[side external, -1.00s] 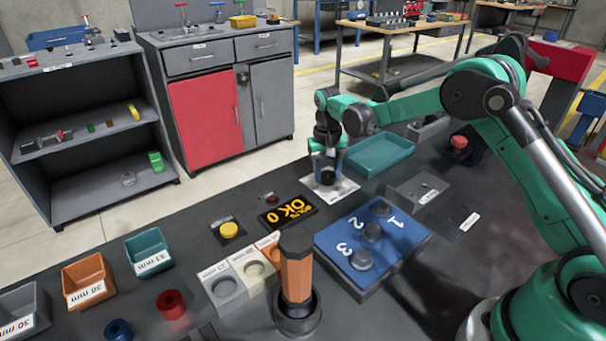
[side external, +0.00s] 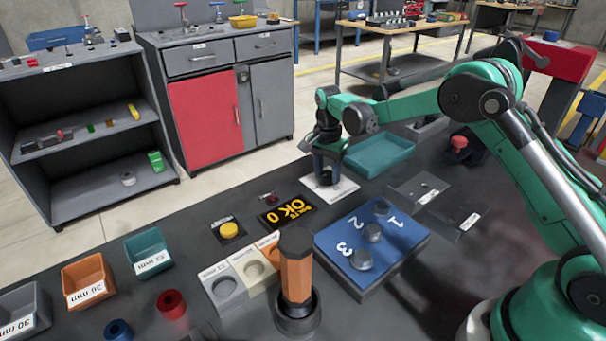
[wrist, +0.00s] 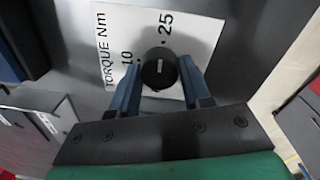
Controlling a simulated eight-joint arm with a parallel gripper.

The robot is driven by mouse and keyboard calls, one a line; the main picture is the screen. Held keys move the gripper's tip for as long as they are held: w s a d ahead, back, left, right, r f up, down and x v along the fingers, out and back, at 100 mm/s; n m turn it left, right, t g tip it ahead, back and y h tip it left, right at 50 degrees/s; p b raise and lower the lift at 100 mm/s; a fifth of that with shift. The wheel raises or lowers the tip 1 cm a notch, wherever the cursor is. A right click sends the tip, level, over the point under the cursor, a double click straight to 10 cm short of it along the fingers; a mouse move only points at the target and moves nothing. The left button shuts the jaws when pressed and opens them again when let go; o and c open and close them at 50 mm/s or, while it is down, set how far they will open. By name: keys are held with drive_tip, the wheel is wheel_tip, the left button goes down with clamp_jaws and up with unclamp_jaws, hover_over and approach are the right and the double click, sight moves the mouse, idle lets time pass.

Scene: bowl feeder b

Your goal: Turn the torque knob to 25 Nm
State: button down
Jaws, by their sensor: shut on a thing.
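The torque knob (wrist: 158,71) is a round black knob with a short white mark on its top. It stands on a white plate (wrist: 118,40) printed "TORQUE Nm", with 10 at the left and 25 at the upper right. The white mark looks roughly upright in the wrist view; I cannot tell exactly which value it points to. My gripper (wrist: 160,68) is shut on the knob, one blue finger on each side. In the side external view my gripper (side external: 327,176) is low over the plate (side external: 345,188) and mostly hides the knob.
A teal tray (side external: 380,150) lies right behind my gripper. An orange-handled tool (side external: 296,270) stands upright in front.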

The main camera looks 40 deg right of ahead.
sight(326, 173)
drive_tip(key=shift+m, duration=0.4)
drive_tip(key=shift+c, duration=2)
unclamp_jaws()
drive_tip(key=shift+w+r, duration=0.15)
drive_tip(key=shift+r, duration=2.7)
drive_tip(key=shift+a+r, duration=0.1)
drive_tip(key=s+a+r+n+t, duration=0.5)
drive_tip(key=s+r+n, duration=0.5)
drive_tip(key=s, duration=0.2)
drive_tip(key=s+a+f+n+t, duration=0.1)
drive_tip(key=s+f+n+t, duration=0.1)
drive_tip(key=s+n, duration=0.3)
drive_tip(key=shift+s+a+f+t, duration=0.15)
drive_tip(key=shift+s+f+t, duration=0.2)
drive_tip(key=shift+s+t, duration=0.1)
